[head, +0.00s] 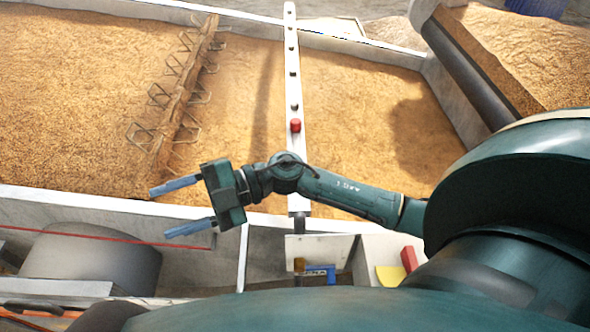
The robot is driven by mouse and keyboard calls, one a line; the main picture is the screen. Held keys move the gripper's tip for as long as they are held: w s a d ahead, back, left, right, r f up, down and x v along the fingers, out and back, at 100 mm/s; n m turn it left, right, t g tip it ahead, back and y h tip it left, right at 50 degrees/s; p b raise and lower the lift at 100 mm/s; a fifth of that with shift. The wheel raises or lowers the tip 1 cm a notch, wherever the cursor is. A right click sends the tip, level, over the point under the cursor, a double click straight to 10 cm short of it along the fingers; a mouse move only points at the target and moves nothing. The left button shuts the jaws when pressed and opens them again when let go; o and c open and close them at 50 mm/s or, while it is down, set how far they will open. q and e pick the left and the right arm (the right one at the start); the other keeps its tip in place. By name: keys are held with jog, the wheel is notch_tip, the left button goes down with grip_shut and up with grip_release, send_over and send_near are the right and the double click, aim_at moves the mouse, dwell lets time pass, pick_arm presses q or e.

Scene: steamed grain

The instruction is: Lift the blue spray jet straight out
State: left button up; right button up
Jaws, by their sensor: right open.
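A small blue piece (320,271), which looks like the blue spray jet, sits low in front of the grain bed, beside a brass-coloured fitting. Its lower part is hard to make out. My right gripper (160,212) is open and empty, its two blue fingers pointing left, over the front wall of the grain bed. It is well to the left of the blue piece and apart from it. My left gripper is not in view.
A white bin (345,247) by the blue piece holds a red block (408,259) and a yellow piece (390,276). A white bar (292,70) with a red knob (295,125) crosses the grain bed. A raking frame (185,90) lies on the grain at left.

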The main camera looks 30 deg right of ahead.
jog(key=w+d+f+g+h, duration=0.1)
jog(key=w+d+h, duration=0.2)
jog(key=d+h, duration=0.5)
jog(key=w+d+g+h+b, duration=0.1)
jog(key=w+d+h, duration=0.25)
jog(key=d, duration=0.75)
jog(key=w+d+f+g+h, duration=0.1)
jog(key=w+d+h, duration=0.1)
jog(key=d+h, duration=0.65)
jog(key=shift+y, duration=0.9)
jog(key=f, duration=0.2)
jog(key=d+f, duration=0.1)
jog(key=f, duration=0.1)
jog(key=d+f, duration=0.1)
jog(key=f, duration=0.1)
jog(key=shift+f, duration=0.35)
jog(key=shift+w+a+f+p, duration=0.15)
jog(key=shift+f+p, duration=0.15)
jog(key=shift+f, duration=1.3)
jog(key=shift+a+f+p, duration=0.1)
jog(key=shift+f+p, duration=0.2)
jog(key=shift+f, duration=1.25)
jog(key=c, duration=1)
